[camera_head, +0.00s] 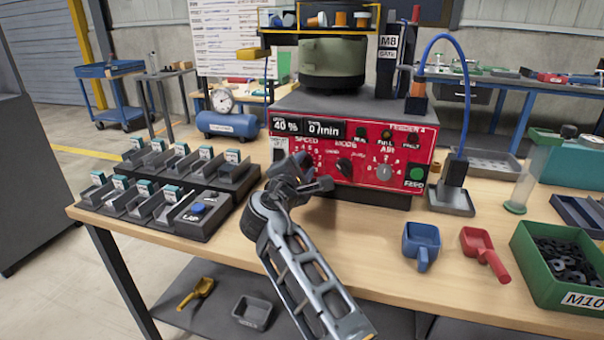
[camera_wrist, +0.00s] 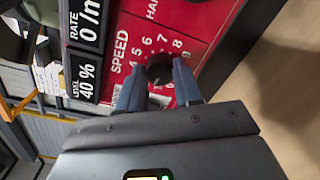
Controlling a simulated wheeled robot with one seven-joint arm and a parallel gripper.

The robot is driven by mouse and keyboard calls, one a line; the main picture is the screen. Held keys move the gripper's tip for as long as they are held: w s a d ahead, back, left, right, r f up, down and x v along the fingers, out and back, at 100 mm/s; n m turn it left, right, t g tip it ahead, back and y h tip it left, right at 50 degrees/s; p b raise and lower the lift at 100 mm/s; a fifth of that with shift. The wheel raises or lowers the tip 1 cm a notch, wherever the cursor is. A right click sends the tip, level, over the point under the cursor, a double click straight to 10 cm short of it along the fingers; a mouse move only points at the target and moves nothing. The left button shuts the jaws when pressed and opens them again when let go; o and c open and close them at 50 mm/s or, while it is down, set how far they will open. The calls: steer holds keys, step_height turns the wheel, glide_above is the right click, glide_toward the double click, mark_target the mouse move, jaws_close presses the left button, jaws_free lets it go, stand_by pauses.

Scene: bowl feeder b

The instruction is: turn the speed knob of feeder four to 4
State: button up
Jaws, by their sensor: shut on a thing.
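The red panel of feeder four (camera_head: 408,150) faces me on the table, marked FEEDER 4. My gripper (camera_head: 303,172) is at its left part, under the word SPEED, and hides the speed knob in the head view. In the wrist view the dark speed knob (camera_wrist: 159,68) sits between the two fingers of my gripper (camera_wrist: 158,80), which is shut on it. The printed numbers 4 to 9 show around the knob. I cannot make out its pointer mark. The displays (camera_head: 304,128) read 40 % and 0 /min.
The mode knob (camera_head: 344,166) and the air knob (camera_head: 384,171) are to the right on the same panel. A dark rack of small bins (camera_head: 190,222) stands left of my arm. A blue scoop (camera_head: 421,243) and a red scoop (camera_head: 481,247) lie at the front right.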

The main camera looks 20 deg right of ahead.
steer(key=m+b, duration=0.2)
steer(key=m, duration=0.1)
steer(key=shift+f+m+b, duration=0.3)
steer(key=shift+f+b, duration=0.05)
steer(key=m+b, duration=0.3)
steer(key=shift+d+m+y+b, duration=0.1)
steer(key=shift+m+y+b, duration=0.2)
steer(key=shift+m+b, duration=1.8)
steer(key=shift+m, duration=0.5)
steer(key=o, duration=1)
steer(key=shift+r, duration=0.15)
steer(key=shift+o, duration=0.2)
steer(key=shift+s, duration=0.1)
steer(key=p+v, duration=0.1)
steer(key=v, duration=0.6)
steer(key=shift+s+a+p, duration=0.2)
steer(key=shift+s+p, duration=0.1)
steer(key=shift+p, duration=0.05)
